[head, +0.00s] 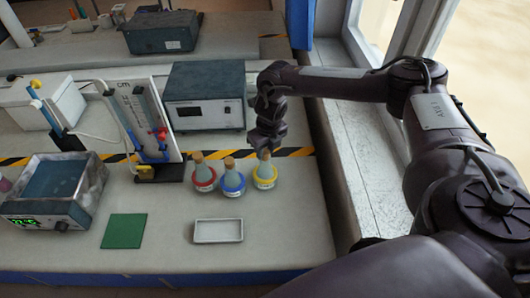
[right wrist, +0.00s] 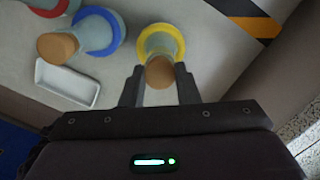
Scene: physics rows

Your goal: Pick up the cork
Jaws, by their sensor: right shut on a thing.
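Three flasks with cork stoppers stand in a row on the bench: one with a red band (head: 203,178), one with a blue band (head: 231,182) and one with a yellow band (head: 265,176). My right gripper (head: 264,150) is over the yellow-banded flask. In the right wrist view its two fingers (right wrist: 160,88) are shut on that flask's cork (right wrist: 160,72), one on each side. The cork is at the flask's neck; I cannot tell whether it is still seated. The corks of the blue-banded (head: 229,163) and red-banded (head: 198,157) flasks are in place. My left gripper is not in view.
A white tray (head: 218,240) lies in front of the flasks, with a green mat (head: 124,231) to its left. A dark instrument box (head: 206,96) stands behind. A water bath (head: 55,205) is at the left. The window ledge (head: 365,150) borders the right side.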

